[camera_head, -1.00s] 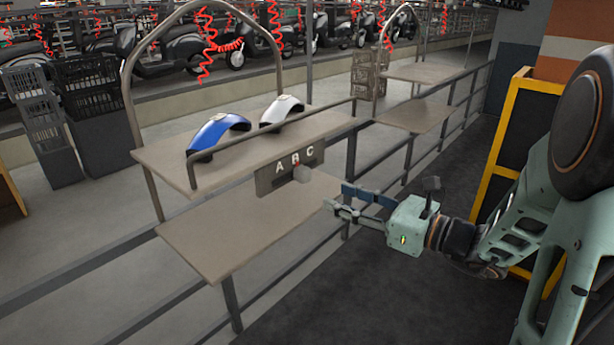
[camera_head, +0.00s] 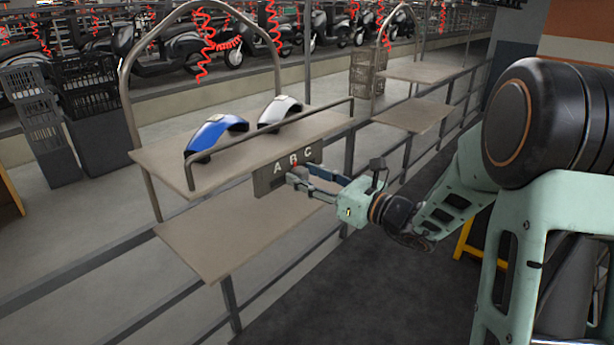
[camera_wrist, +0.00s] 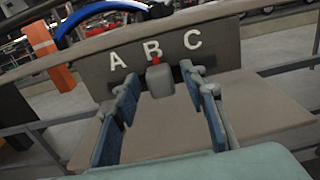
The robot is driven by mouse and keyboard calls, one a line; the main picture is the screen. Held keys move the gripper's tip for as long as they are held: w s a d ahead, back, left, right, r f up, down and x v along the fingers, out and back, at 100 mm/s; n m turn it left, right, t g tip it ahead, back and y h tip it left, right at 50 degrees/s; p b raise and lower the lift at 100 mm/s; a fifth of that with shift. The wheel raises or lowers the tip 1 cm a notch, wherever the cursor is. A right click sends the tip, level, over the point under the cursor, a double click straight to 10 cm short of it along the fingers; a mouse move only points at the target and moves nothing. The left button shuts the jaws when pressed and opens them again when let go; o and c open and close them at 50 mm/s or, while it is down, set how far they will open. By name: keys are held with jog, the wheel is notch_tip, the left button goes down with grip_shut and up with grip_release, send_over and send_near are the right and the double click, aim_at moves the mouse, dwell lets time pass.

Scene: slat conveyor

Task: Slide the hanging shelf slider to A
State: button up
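The slider panel (camera_head: 268,181) is a dark grey plate with white letters A, B and C, hanging at the front edge of the upper shelf; it also shows in the wrist view (camera_wrist: 100,72). The slider knob (camera_wrist: 160,80) is a light grey block with a red pointer above it, under the letter B. My gripper (camera_head: 303,179) is at the panel. In the wrist view my gripper (camera_wrist: 160,95) is open, with one blue-padded finger on each side of the knob. The fingers look apart from the knob. In the head view the fingers partly hide the knob.
The upper shelf (camera_head: 165,155) bears a blue fender (camera_head: 212,135) and a white fender (camera_head: 279,112) behind a rail. A lower shelf (camera_head: 200,250) lies beneath the panel. Metal railings run along the front. Dark crates (camera_head: 95,90) stand at the left.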

aim_at(276, 181)
grip_shut()
dwell(0.4)
jog(key=shift+s+a+f, duration=0.1)
jog(key=shift+s+a, duration=0.05)
jog(key=s+a, duration=0.1)
jog(key=s, duration=0.1)
jog(key=s+a+b, duration=0.1)
jog(key=s+a, duration=0.1)
jog(key=shift+a, duration=0.1)
grip_release()
jog(key=shift+s, duration=0.1)
